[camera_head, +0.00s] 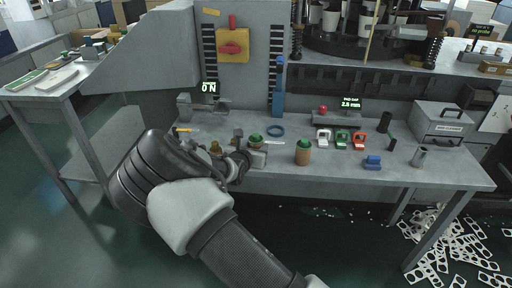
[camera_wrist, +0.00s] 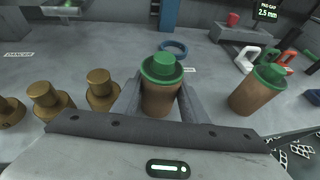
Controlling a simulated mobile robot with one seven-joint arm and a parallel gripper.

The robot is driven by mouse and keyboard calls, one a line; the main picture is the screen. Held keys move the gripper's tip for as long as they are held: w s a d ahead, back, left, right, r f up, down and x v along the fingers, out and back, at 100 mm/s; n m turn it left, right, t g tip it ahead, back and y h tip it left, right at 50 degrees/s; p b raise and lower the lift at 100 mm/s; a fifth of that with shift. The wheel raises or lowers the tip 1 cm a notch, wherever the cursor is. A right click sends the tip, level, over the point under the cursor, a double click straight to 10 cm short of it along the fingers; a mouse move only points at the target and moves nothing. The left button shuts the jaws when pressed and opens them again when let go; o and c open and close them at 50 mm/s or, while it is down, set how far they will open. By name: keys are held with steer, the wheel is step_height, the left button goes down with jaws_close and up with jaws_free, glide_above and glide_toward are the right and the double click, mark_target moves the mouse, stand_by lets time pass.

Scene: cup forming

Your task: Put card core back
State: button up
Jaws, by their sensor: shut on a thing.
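A brown card core with a green stepped top (camera_wrist: 160,98) stands upright between the fingers of my gripper (camera_wrist: 160,105), which is shut on it. Its green top also shows in the head view (camera_head: 256,138), where my gripper (camera_head: 256,152) hides most of its body. I cannot tell whether its base touches the bench. A second brown core with a green top (camera_wrist: 257,92) stands apart to the right, also in the head view (camera_head: 303,154).
Several brass stepped pieces (camera_wrist: 102,92) stand close left of my gripper. A blue ring (camera_head: 276,131) lies behind. Red, green and white clamp-like pieces (camera_head: 342,140), a blue block (camera_head: 372,162) and a grey box (camera_head: 440,122) are on the bench (camera_head: 420,178) to the right.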

steer(key=o, duration=0.8)
steer(key=shift+f, duration=0.1)
steer(key=shift+c, duration=0.2)
